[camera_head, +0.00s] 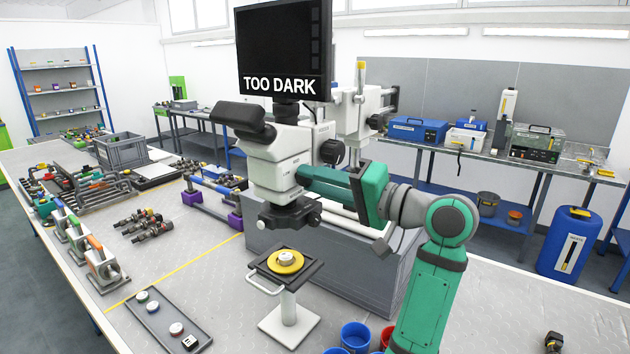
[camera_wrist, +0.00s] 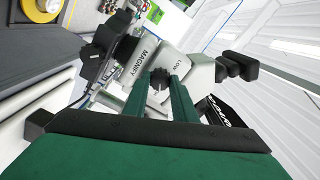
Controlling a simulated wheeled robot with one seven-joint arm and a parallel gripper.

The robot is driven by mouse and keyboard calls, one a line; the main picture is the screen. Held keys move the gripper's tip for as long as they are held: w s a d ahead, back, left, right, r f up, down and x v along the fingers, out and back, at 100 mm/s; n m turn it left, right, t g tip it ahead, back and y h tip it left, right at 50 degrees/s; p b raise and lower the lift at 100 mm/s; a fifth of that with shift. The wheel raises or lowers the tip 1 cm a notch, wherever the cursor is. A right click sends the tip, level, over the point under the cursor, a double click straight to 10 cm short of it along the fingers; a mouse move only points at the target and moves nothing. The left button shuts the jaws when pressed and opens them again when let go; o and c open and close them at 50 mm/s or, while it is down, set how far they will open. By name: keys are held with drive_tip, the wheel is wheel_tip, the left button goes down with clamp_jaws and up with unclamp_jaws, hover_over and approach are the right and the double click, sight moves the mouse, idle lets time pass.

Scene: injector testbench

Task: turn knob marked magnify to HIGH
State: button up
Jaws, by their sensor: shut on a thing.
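The white microscope (camera_head: 280,160) stands on the bench with a screen (camera_head: 283,50) above it reading "TOO DARK". In the wrist view the magnify knob (camera_wrist: 160,79), small, black and ridged, sits on the white housing between the labels "MAGNIFY" and "LOW". My gripper (camera_head: 302,174) reaches in from the right against the side of the microscope head. Its green fingers (camera_wrist: 161,88) lie on both sides of the knob, shut on it. In the head view the knob is hidden behind the fingers. I cannot read the knob's setting.
Another black knob (camera_head: 331,151) sits just above my fingers. A stage (camera_head: 285,268) with a yellow ring stands below the microscope head. A grey tray (camera_head: 160,324) with small round parts lies at front left. Blue and red cups (camera_head: 355,336) stand near my arm.

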drive_tip(key=o, duration=1)
drive_tip(key=shift+o, duration=0.2)
drive_tip(key=v, duration=1)
drive_tip(key=shift+s+d, duration=0.2)
drive_tip(key=shift+d, duration=0.15)
drive_tip(key=shift+w, duration=0.1)
